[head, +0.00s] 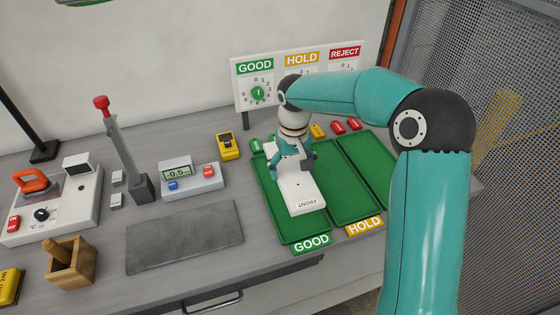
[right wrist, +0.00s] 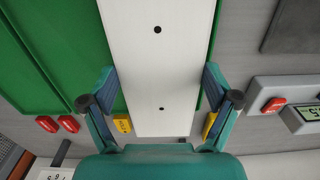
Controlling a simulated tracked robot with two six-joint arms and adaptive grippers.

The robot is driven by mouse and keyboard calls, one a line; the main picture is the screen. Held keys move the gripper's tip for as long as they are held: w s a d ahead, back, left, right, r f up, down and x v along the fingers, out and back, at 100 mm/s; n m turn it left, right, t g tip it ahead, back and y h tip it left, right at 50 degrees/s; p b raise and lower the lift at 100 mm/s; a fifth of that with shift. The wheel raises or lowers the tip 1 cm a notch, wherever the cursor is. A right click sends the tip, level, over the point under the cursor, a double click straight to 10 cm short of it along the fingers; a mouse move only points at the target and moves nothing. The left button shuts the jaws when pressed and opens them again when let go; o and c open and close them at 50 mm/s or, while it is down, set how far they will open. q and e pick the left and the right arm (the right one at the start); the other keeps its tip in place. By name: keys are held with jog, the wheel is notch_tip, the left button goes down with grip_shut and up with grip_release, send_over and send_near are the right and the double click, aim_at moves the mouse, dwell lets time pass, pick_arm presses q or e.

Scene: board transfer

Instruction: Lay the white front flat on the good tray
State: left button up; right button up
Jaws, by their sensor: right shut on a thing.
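The white front (head: 302,188) is a long pale panel lettered FRONT at its near end. It is over the green good tray (head: 298,232), roughly along the tray's length. My right gripper (head: 292,160) is shut on its far part. In the right wrist view the front (right wrist: 158,65) lies between the two fingers and shows two dark holes. I cannot tell whether its underside touches the tray. My left gripper is not in view.
The hold tray (head: 350,207) adjoins the good tray on the right. A sign board (head: 240,98) stands behind the trays. A grey mat (head: 184,237) and a scale-like device (head: 193,181) are to the left. Small red, green and yellow blocks line the trays' far edge.

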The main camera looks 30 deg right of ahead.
jog(key=shift+w+a+f+b, duration=0.1)
jog(key=shift+a+f+b, duration=0.15)
jog(key=shift+f+b, duration=0.3)
jog(key=f+b, duration=0.2)
jog(key=f, duration=0.1)
jog(key=shift+w+a+f, duration=0.15)
jog(key=shift+w+f, duration=0.05)
jog(key=shift+f, duration=0.1)
jog(key=shift+f+b, duration=0.65)
jog(key=shift+b, duration=0.05)
jog(key=shift+f, duration=0.35)
jog(key=o, duration=1.1)
jog(key=shift+s, duration=0.1)
jog(key=shift+r, duration=0.15)
